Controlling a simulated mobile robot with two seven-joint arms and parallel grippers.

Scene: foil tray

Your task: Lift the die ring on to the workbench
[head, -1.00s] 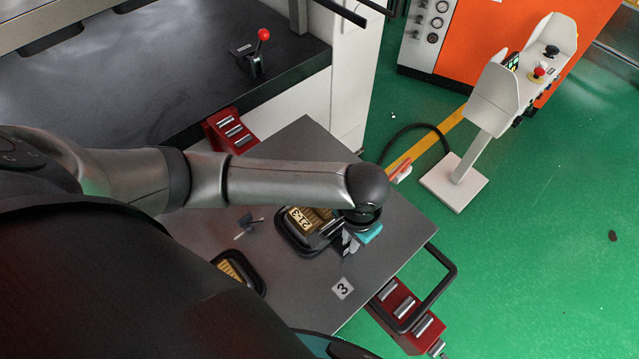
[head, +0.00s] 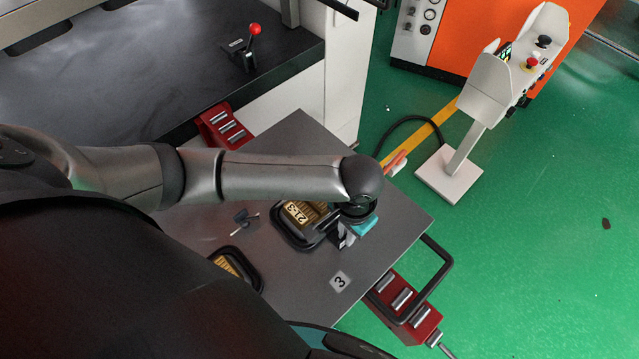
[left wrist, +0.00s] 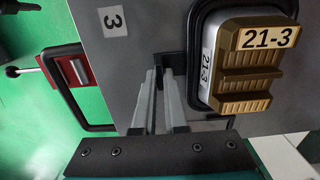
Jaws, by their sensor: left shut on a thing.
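The die ring (head: 278,233) seems to be the black-rimmed piece around a gold stepped block marked 21-3 (head: 297,216). It lies on the grey top of a cart. In the left wrist view its black rim (left wrist: 194,60) and gold block (left wrist: 250,65) are at the right. My left gripper (head: 345,236) points down beside it, on its right in the head view. In the left wrist view its fingers (left wrist: 163,76) are shut on a small black tab (left wrist: 173,68) at the rim's side. My forearm and wrist hide part of the ring. My right gripper is not in view.
A second black-rimmed piece with a gold block (head: 228,262) lies nearby on the cart top (head: 385,245). A dark workbench (head: 140,75) with a red-knobbed lever (head: 253,45) stands at upper left. A white control pedestal (head: 470,150) stands right.

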